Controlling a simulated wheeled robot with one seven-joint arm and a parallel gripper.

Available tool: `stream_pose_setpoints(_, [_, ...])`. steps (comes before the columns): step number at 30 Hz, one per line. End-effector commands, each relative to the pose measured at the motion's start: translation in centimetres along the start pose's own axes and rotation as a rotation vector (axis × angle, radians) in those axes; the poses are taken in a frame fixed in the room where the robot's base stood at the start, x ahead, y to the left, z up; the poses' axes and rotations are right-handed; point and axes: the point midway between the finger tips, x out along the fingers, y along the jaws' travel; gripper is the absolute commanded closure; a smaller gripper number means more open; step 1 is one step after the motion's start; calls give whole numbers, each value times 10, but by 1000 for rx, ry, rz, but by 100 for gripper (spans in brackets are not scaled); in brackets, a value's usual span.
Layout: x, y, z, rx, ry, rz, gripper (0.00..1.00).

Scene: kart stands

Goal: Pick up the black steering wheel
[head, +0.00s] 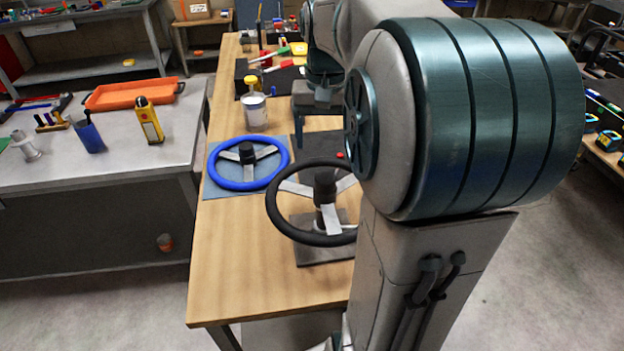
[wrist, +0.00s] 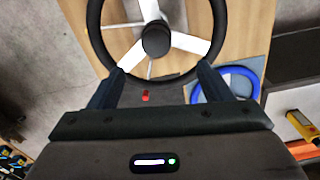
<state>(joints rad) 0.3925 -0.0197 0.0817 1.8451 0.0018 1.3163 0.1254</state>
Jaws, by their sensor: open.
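The black steering wheel (head: 281,217) stands raised on a grey base plate near the front of the wooden table, with silver spokes and a black hub. My arm hides its right side in the head view. In the wrist view the black wheel (wrist: 94,34) fills the top, its rim just beyond my fingertips. My gripper (wrist: 157,76) is open, with its two fingers apart and the near part of the rim ahead of the gap between them. I cannot tell whether they touch it. In the head view my gripper is partly hidden by my arm.
A blue steering wheel (head: 221,180) lies close to the left of the black one on a blue-grey mat. A side bench (head: 120,155) with an orange tray (head: 133,94) is at left. The front table corner is clear.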

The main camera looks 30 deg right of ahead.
Motion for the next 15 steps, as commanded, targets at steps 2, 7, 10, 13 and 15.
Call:
stream_pose_setpoints(2, [14,1,1,1,-5,1,28])
stream_pose_setpoints(7, [48,1,1,2,-5,1,28])
stream_pose_setpoints(10, [64,1,1,2,-4,1,28])
stream_pose_setpoints(13, [74,1,1,1,-2,0,28])
stream_pose_setpoints(15, [78,1,1,1,-1,0,28])
